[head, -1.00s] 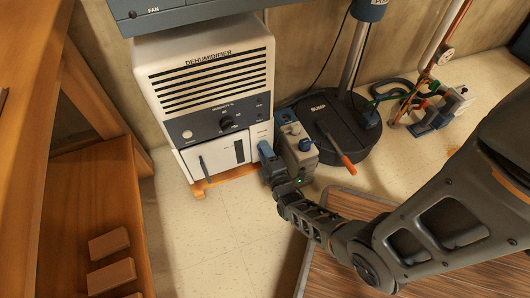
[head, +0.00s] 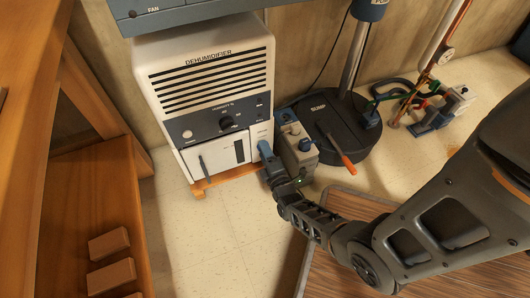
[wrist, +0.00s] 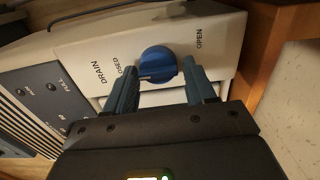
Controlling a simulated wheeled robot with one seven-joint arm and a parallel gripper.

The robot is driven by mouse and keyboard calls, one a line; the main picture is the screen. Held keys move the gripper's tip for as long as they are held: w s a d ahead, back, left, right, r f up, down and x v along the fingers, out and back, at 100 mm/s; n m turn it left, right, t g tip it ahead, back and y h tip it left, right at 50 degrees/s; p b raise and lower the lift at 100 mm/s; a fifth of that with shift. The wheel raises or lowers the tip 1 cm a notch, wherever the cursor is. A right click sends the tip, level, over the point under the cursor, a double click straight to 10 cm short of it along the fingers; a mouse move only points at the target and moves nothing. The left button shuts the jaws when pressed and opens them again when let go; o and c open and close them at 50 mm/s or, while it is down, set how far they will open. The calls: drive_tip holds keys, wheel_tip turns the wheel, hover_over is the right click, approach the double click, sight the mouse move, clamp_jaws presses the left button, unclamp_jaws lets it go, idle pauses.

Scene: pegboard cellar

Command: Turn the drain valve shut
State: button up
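The drain valve is a round blue knob (wrist: 158,65) on a pale panel of the dehumidifier (head: 205,85). A pale mark shows on the knob's lower edge. In the wrist view DRAIN and a partly hidden "OSED" are printed left of the knob, and OPEN to its right. My gripper (wrist: 160,75) is open, with one blue finger on each side of the knob. Gaps show between the knob and both fingers, so I see no grip. In the head view my gripper (head: 266,154) is at the dehumidifier's right edge, where the knob is hidden.
A black sump lid (head: 335,125) with an orange-handled lever (head: 347,163) lies to the right of my gripper. Pipes (head: 430,75) stand farther right. A wooden shelf (head: 85,210) with blocks is at left. The tiled floor (head: 215,235) in front is clear.

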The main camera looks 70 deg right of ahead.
drive_tip(key=p+v, duration=0.2)
drive_tip(key=v, duration=0.6)
idle(0.6)
